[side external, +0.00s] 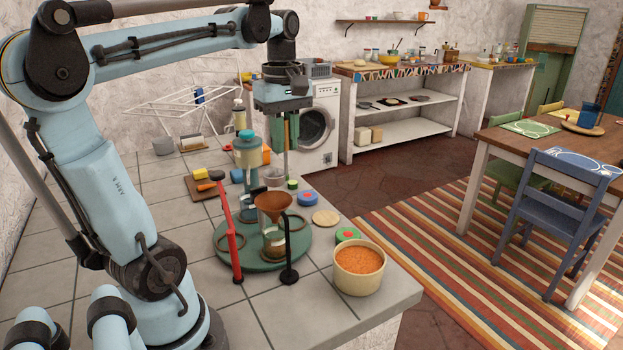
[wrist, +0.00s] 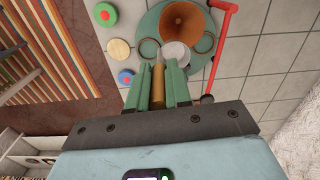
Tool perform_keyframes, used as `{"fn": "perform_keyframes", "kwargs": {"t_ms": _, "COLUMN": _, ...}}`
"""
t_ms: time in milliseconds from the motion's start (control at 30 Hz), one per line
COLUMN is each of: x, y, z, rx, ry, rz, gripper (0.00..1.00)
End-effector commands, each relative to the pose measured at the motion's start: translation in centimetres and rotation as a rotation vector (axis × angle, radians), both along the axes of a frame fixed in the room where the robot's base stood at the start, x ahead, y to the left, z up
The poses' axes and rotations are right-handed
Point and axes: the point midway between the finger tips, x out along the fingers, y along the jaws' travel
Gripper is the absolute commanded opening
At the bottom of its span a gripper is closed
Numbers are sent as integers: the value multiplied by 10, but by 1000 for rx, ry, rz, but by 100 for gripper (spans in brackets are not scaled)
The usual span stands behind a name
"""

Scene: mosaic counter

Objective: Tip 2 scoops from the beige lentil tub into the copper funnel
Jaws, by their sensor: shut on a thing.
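A beige tub (side external: 359,277) of orange lentils stands at the counter's front right in the side view; I cannot make it out in the wrist view. A copper funnel (side external: 274,203) sits above a round green stand, left of and behind the tub. It shows at the top of the wrist view (wrist: 187,26). My gripper (side external: 285,148) points down, behind the funnel in the side view. In the wrist view its green fingers (wrist: 158,88) are shut on a brown-gold handle (wrist: 158,82). A pale grey round piece (wrist: 176,55), perhaps the scoop's bowl, shows just past the fingertips; its contents are unclear.
A red lever (side external: 229,235) and a black post (side external: 289,252) stand by the green stand (side external: 232,258). A blue disc (side external: 308,198), a wooden disc (side external: 325,218) and a green-and-red piece (side external: 347,235) lie near the counter's right edge. A blue-topped container (side external: 247,152) stands behind.

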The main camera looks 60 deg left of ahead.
Motion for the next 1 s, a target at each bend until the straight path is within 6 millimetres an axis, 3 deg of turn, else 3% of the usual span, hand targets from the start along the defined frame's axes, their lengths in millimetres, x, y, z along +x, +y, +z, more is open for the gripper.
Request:
{"fn": "perform_keyframes", "kwargs": {"t_ms": 167, "x": 0, "y": 0, "z": 12, "rx": 1, "ry": 0, "rz": 0, "gripper": 0}}
{"fn": "perform_keyframes", "kwargs": {"t_ms": 433, "x": 0, "y": 0, "z": 53, "rx": 2, "ry": 0, "rz": 0, "gripper": 0}}
{"fn": "perform_keyframes", "kwargs": {"t_ms": 667, "x": 39, "y": -41, "z": 51, "rx": 1, "ry": -1, "rz": -9, "gripper": 0}}
{"fn": "perform_keyframes", "kwargs": {"t_ms": 1000, "x": 88, "y": -123, "z": 51, "rx": 1, "ry": -1, "rz": -8, "gripper": 0}}
